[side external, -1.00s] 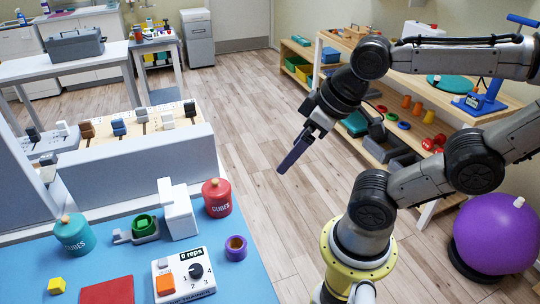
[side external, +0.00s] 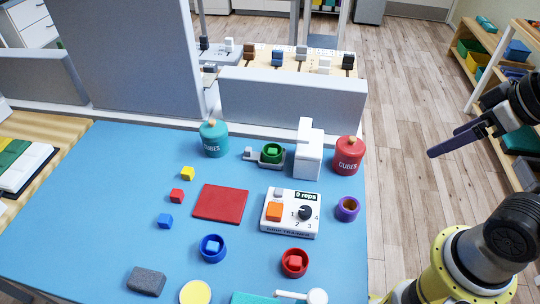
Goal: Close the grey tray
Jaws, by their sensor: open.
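A small grey tray-like piece (side external: 249,153) sits on the blue table, against the left side of a white block-shaped unit (side external: 308,155). I cannot tell how far the piece extends from the unit. My gripper (side external: 434,152) is at the right, high over the floor beyond the table edge. It points left, is open and empty, and is well apart from the grey piece. Its fingers overlap in this view.
A teal jar (side external: 214,139) and a red jar (side external: 348,156) flank the unit. A white control box (side external: 291,213), a red square (side external: 220,203) and a purple cup (side external: 347,209) lie in front. A grey partition (side external: 292,104) stands behind. Air between gripper and table is clear.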

